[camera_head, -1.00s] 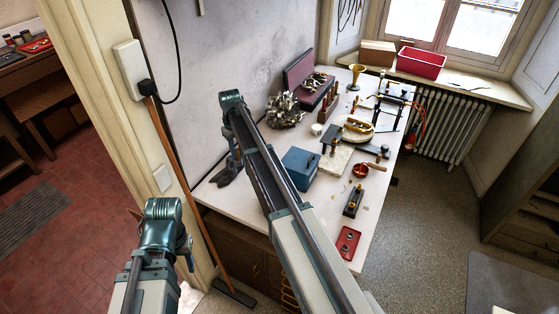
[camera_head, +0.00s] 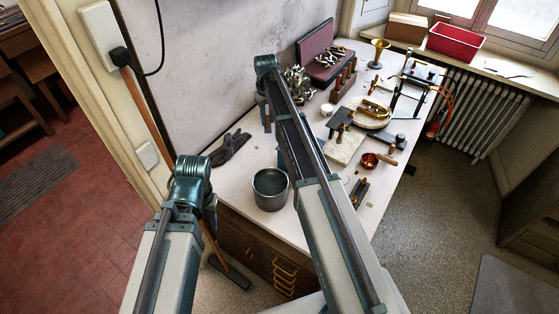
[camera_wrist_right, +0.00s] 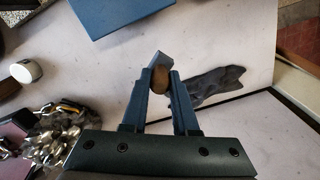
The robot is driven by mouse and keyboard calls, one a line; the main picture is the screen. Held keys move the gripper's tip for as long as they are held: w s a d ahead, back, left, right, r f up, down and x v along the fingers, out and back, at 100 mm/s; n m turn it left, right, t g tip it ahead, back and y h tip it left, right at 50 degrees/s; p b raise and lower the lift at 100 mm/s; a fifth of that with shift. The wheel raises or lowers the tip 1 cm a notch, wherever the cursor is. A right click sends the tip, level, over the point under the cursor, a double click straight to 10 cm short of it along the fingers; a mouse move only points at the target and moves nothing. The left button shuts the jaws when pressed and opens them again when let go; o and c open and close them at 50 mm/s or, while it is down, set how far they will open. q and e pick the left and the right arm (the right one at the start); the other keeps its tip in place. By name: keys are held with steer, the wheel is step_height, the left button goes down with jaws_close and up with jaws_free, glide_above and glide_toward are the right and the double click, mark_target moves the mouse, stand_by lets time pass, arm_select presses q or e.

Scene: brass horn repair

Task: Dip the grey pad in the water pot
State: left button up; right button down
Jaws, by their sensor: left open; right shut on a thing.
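The metal water pot (camera_head: 270,190) stands open on the near left of the white bench. My right gripper (camera_wrist_right: 161,80) is shut on a small piece with a round brown part (camera_wrist_right: 160,78) and a grey block end, which looks like the grey pad (camera_wrist_right: 161,60). In the head view my right gripper (camera_head: 267,118) hangs above the bench, beyond the pot, and the pad cannot be made out there. In the right wrist view the pad is apart from anything below. My left gripper (camera_head: 210,218) is left of the pot, near the bench edge, mostly hidden by its wrist.
Dark gloves (camera_head: 231,147) lie behind the pot by the wall. A blue box (camera_wrist_right: 118,12), a white jar (camera_wrist_right: 22,70) and a heap of metal parts (camera_head: 298,82) are near my right gripper. A copper pan (camera_head: 372,160) lies further right. My right arm crosses the bench.

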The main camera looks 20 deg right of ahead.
mark_target(269, 125)
steer(key=shift+f+b, duration=0.4)
steer(key=shift+f, duration=0.4)
steer(key=shift+d+f+b, duration=0.2)
steer(key=shift+f+b, duration=0.9)
steer(key=shift+f, duration=0.05)
arm_select(q)
step_height(269, 125, down, 4)
arm_select(e)
steer(key=shift+s+f, duration=0.1)
arm_select(q)
step_height(269, 125, up, 6)
steer(key=p, duration=0.6)
steer(key=shift+d, duration=0.25)
arm_select(e)
steer(key=s+a+r+n, duration=0.1)
steer(key=s+a+r, duration=0.2)
steer(key=s, duration=0.8)
steer(key=s+a+r, duration=0.3)
steer(key=s, duration=0.8)
steer(key=shift+a+r+n, duration=0.2)
steer(key=shift+n, duration=0.2)
arm_select(q)
steer(key=shift+f, duration=0.1)
arm_select(e)
steer(key=shift+f, duration=0.2)
arm_select(q)
step_height(269, 125, down, 8)
steer(key=b, duration=0.8)
arm_select(e)
step_height(269, 125, down, 8)
